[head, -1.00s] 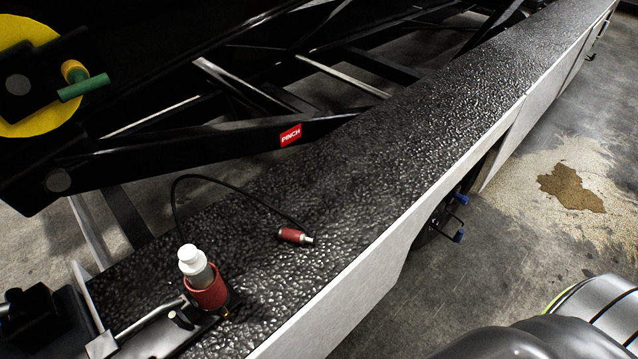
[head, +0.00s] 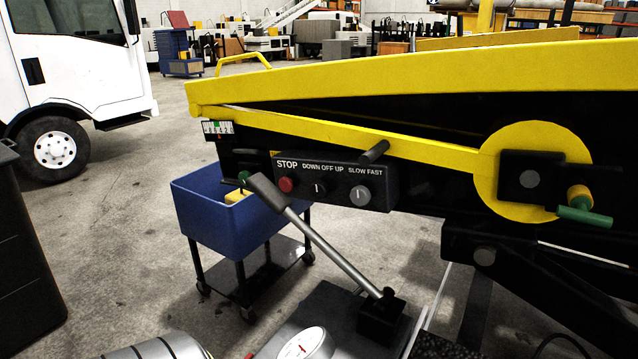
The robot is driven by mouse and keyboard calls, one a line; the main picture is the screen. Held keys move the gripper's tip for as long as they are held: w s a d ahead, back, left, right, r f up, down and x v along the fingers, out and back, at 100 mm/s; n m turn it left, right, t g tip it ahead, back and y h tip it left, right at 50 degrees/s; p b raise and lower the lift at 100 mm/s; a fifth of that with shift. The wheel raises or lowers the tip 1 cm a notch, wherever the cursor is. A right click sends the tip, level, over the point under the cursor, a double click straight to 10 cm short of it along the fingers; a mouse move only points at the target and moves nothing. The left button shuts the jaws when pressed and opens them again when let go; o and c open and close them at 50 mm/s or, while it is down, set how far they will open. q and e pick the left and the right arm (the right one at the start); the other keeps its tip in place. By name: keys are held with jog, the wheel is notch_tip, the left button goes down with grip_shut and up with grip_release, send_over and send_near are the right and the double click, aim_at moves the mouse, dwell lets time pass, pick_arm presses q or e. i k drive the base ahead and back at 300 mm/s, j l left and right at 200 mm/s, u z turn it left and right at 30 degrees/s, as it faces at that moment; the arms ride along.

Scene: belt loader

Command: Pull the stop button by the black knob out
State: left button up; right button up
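The red stop button (head: 287,184) sits under the word STOP at the left end of a black control panel (head: 335,181). Right beside it is a black knob (head: 319,188) with a white mark, under DOWN OFF UP. A grey knob (head: 360,195) is under SLOW FAST. I cannot tell whether the button is pressed in or out. Neither of my grippers shows in the head view.
A grey lever (head: 335,250) with a black grip (head: 266,192) rises just in front of the panel's left end. A black cylinder (head: 373,152) juts out above the panel. A blue cart (head: 225,215) stands behind, and a dark bin (head: 25,250) at left.

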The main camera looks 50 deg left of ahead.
aim_at(286, 185)
jog(key=j+u, duration=0.1)
jog(key=u, duration=0.3)
jog(key=j+u, duration=0.1)
jog(key=u, duration=0.35)
jog(key=j+u, duration=0.15)
jog(key=u, duration=0.25)
jog(key=j+u, duration=0.1)
jog(key=u, duration=0.3)
jog(key=i+j, duration=0.15)
jog(key=j, duration=0.15)
jog(key=i+j+z, duration=0.15)
jog(key=j, duration=0.2)
jog(key=i+j, duration=0.1)
jog(key=j, duration=0.2)
jog(key=i+j+z, duration=0.15)
jog(key=j, duration=0.2)
